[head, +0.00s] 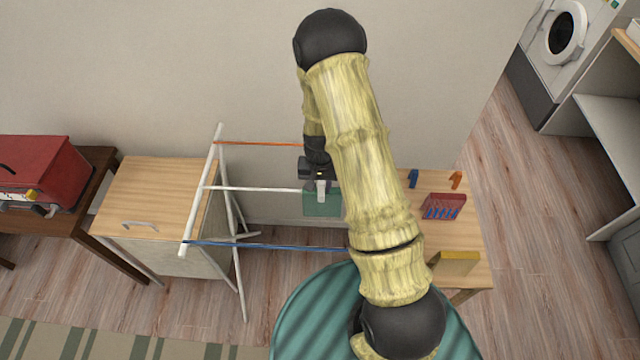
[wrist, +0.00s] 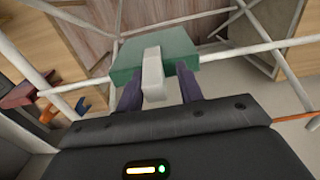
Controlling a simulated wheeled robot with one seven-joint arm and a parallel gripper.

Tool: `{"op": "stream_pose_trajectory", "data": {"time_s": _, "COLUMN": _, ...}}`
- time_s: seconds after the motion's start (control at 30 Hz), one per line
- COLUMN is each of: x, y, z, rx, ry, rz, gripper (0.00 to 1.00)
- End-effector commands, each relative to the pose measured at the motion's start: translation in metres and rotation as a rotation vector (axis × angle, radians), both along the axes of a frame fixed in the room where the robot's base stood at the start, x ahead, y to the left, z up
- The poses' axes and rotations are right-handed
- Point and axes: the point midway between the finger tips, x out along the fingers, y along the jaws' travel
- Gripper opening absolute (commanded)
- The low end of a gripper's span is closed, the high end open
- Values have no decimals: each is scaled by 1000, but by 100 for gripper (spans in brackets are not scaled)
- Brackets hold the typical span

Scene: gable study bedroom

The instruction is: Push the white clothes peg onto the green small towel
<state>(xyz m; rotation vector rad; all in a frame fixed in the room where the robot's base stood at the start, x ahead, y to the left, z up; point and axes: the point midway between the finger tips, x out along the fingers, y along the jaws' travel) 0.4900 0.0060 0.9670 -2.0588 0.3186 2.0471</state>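The green small towel (head: 318,207) hangs over the middle white rail of a drying rack (head: 212,190). It fills the upper middle of the wrist view (wrist: 184,50). The white clothes peg (head: 321,188) stands between the dark fingers of my gripper (wrist: 158,92). My gripper looks shut on the peg (wrist: 152,74), with one finger on each side.
The rack has an orange rail (head: 260,143) behind and a blue rail (head: 265,246) in front. The right table holds a blue peg (head: 413,178), an orange peg (head: 456,180), a red container (head: 447,201) and a yellow block (head: 455,262). A wooden cabinet (head: 150,190) stands left.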

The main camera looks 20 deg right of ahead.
Motion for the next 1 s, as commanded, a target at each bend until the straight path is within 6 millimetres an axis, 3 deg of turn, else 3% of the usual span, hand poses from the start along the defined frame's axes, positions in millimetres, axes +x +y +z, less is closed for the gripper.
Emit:
{"op": "stream_pose_trajectory", "data": {"time_s": 0.17, "x": -6, "y": -5, "z": -3, "rx": -5, "ry": 17, "rz": -8, "gripper": 44}}
{"op": "stream_pose_trajectory", "data": {"time_s": 0.37, "x": -4, "y": -3, "z": 16, "rx": -4, "ry": 10, "rz": -4, "gripper": 44}}
{"op": "stream_pose_trajectory", "data": {"time_s": 1.0, "x": -2, "y": 1, "z": 125, "rx": -2, "ry": -4, "rz": 0, "gripper": 44}}
